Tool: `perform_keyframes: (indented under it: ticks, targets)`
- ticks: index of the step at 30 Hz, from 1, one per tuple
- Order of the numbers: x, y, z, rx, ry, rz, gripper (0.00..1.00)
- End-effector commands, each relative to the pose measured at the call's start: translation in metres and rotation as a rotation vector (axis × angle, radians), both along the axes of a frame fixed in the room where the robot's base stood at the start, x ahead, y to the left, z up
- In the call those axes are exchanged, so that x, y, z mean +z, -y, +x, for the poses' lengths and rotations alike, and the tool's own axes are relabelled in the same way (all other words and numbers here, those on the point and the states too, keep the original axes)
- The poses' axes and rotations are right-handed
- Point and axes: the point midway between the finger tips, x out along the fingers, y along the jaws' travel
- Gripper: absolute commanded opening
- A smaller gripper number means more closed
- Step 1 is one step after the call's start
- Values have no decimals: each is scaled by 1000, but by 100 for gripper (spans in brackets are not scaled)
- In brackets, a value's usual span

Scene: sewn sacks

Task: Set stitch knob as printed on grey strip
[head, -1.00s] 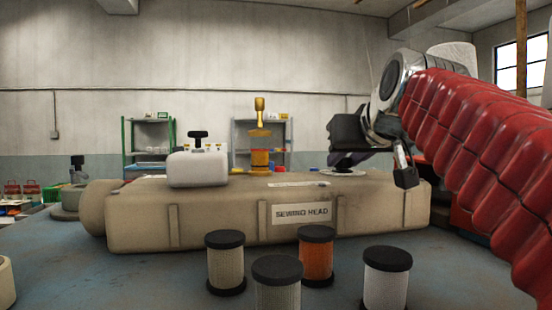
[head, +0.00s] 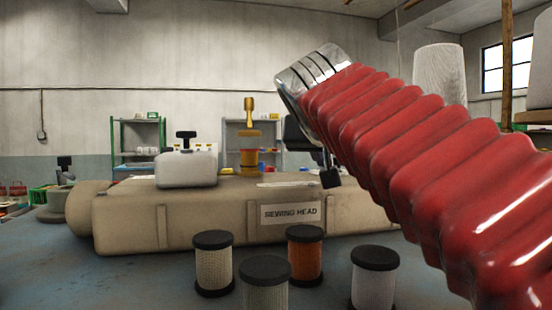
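The beige sewing head (head: 135,222) lies across the blue-grey table and carries a "SEWING HEAD" label (head: 290,213). A pale strip (head: 285,184) lies flat on its top; any print on it is too small to read. My gripper (head: 322,160) is over the right part of the sewing head, partly behind my red-sleeved arm. Its dark parts show, but the gap between its fingers cannot be made out. The pale round dial on the right of the head's top is hidden now behind my gripper and arm. I cannot tell the stitch knob's setting.
A white box with a black T-shaped top (head: 186,165) and a brass-and-orange fitting (head: 249,140) stand on the head. Several capped thread spools, including an orange one (head: 305,255), stand in front. Shelves (head: 138,145) stand behind. My arm blocks the right side.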

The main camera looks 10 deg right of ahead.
Motion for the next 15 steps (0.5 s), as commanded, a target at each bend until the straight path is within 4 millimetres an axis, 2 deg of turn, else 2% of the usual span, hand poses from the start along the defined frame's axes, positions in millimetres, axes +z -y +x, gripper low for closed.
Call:
perform_keyframes:
  ticks: [15]
  targets:
    - [0, -7, 4, -277, -1, 1, 5]
